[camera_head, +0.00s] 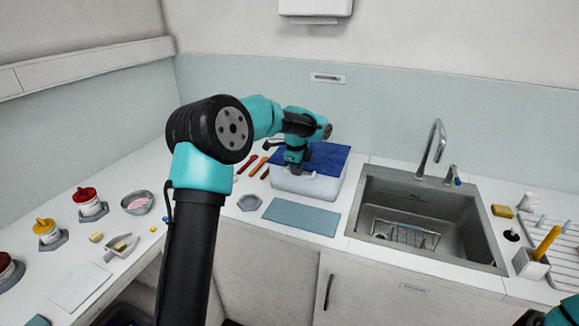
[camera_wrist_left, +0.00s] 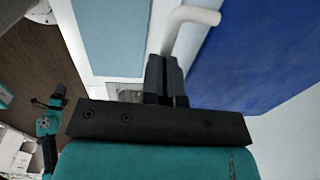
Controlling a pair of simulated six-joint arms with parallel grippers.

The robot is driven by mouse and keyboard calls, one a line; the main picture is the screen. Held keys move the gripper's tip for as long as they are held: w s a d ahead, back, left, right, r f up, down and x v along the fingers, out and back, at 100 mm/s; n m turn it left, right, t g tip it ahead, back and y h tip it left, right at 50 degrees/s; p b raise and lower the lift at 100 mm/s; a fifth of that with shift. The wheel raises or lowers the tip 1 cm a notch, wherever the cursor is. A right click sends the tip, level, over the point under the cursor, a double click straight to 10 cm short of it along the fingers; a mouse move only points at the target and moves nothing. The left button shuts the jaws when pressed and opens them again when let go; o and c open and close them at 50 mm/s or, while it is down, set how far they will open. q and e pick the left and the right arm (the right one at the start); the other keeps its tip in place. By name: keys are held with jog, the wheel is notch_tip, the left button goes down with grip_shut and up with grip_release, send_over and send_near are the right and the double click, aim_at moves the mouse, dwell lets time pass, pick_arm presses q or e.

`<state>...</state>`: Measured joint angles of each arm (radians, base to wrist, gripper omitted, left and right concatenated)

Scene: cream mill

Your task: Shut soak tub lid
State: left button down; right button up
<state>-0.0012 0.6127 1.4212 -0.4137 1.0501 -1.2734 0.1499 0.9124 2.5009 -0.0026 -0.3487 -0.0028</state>
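The soak tub (camera_head: 305,187) is a white box on the counter left of the sink. Its blue lid (camera_head: 328,155) lies over the top, looking nearly flat; whether it is fully seated I cannot tell. My left gripper (camera_head: 293,168) is at the tub's front left, low against the lid and hiding part of its edge. In the left wrist view the fingers (camera_wrist_left: 168,62) are close together. A white bent handle (camera_wrist_left: 190,18) rises right at their tips beside the blue lid (camera_wrist_left: 255,55); whether they touch or grip it is unclear. My right arm shows only in part.
A blue-grey mat (camera_head: 300,216) lies in front of the tub. The sink (camera_head: 425,220) with its tap is to the right. Red and orange tools (camera_head: 250,166) lie left of the tub. Jars and a bowl (camera_head: 137,203) stand on the left counter.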

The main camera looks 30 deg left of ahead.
pick_arm(q)
jog(key=shift+s+f, duration=0.15)
jog(key=shift+f, duration=0.3)
jog(key=shift+r, duration=0.1)
notch_tip(320, 180, up, 14)
jog(key=s, duration=0.2)
jog(key=shift+s+r, duration=0.2)
jog(key=shift+r, duration=0.05)
jog(key=shift+d+f, duration=0.1)
jog(key=shift+d, duration=0.05)
